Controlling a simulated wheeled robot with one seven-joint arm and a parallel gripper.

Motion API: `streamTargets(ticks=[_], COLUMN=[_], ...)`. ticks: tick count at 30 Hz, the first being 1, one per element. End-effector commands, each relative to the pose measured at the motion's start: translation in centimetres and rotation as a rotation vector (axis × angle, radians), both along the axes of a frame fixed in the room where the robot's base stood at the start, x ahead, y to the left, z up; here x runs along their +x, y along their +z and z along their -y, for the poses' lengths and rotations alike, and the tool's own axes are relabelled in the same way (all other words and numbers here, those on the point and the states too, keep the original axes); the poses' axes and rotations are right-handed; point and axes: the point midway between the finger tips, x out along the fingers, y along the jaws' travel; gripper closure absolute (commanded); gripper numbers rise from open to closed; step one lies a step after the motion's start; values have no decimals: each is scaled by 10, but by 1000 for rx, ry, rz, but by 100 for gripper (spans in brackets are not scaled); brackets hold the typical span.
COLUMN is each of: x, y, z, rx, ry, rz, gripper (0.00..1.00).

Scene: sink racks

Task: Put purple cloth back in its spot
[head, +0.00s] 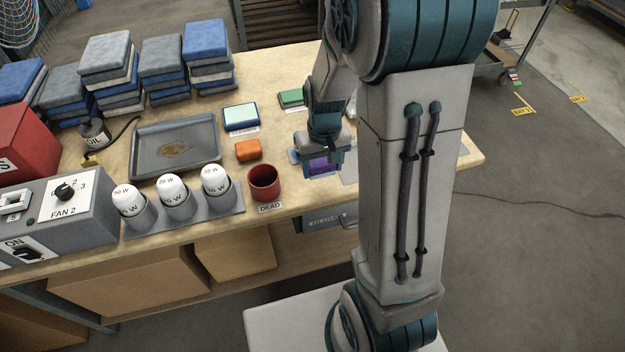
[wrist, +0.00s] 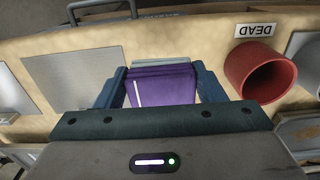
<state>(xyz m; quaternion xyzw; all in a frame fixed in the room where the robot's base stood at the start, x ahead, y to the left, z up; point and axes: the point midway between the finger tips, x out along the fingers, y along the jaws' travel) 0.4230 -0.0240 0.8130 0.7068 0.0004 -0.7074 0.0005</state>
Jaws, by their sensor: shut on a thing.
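The purple cloth (head: 322,166) is a small folded block near the front edge of the bench, mostly covered by my gripper (head: 318,157) in the head view. In the wrist view the purple cloth (wrist: 161,87) lies between the two blue fingers of my gripper (wrist: 160,70), which are shut on its sides. A pale blue-grey strip (wrist: 160,64) shows just beyond the cloth. Whether the cloth touches the bench is hard to tell. No marked spot for it can be made out.
A red cup (head: 264,184) labelled DEAD stands left of my gripper. An orange block (head: 248,150), a blue-edged pad (head: 240,117) and a green pad (head: 291,97) lie farther back. A flat grey plate (wrist: 75,80) is beside the gripper. A metal tray (head: 174,146) and bulbs are left.

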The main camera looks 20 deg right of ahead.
Motion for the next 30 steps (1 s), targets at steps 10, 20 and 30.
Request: streamTargets(ticks=[10, 20, 30], x=[-1, 0, 0], y=[-29, -55, -58], z=[-24, -24, -24], rx=[0, 0, 0], ry=[-1, -1, -1], rz=[-3, 0, 1], gripper=[70, 70, 26])
